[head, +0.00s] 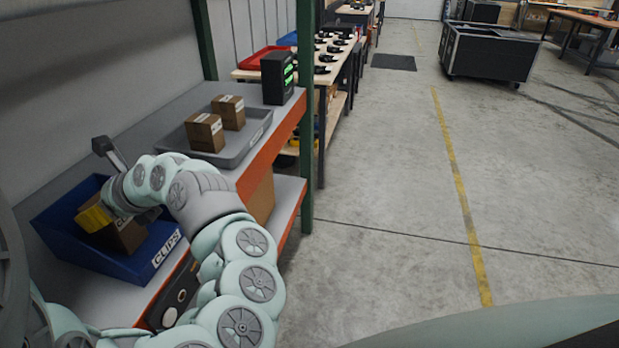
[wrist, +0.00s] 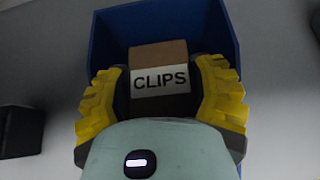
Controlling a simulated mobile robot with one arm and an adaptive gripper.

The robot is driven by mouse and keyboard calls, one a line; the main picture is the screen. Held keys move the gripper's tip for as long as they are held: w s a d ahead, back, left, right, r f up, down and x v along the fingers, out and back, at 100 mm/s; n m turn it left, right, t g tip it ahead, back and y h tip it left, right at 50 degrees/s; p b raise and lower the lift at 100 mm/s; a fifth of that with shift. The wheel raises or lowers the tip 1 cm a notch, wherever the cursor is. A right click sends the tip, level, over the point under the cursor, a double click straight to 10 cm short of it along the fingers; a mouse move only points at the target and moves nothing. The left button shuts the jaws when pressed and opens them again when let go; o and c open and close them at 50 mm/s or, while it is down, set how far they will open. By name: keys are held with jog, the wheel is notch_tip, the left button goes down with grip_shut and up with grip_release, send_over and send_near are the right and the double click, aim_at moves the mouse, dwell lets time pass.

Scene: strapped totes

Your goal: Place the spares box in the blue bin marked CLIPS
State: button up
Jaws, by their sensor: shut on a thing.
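A brown cardboard box (head: 125,235) with a white label is in my gripper (head: 98,217). In the wrist view the label on this box (wrist: 158,55) reads CLIPS. The yellow-padded fingers are shut on its two sides. The blue bin (head: 72,250) stands on the shelf at the left, and its front label reads CLIPS. The held box is inside the bin's outline; whether it touches the bin floor is hidden. The bin (wrist: 115,32) surrounds the box in the wrist view. No label reading SPARES is legible.
A grey tray (head: 232,157) farther along the shelf holds two brown boxes (head: 205,132), their labels too small to read. A black device with green lights (head: 278,78) stands behind it. A green post (head: 306,120) rises at the shelf's front edge.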

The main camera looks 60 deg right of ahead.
jog(key=shift+f, duration=0.1)
jog(key=o, duration=1.4)
jog(key=shift+r, duration=0.2)
jog(key=shift+s+d+r, duration=0.1)
jog(key=b+v, duration=0.1)
jog(key=v, duration=1)
jog(key=shift+s+r, duration=0.15)
jog(key=shift+s, duration=0.25)
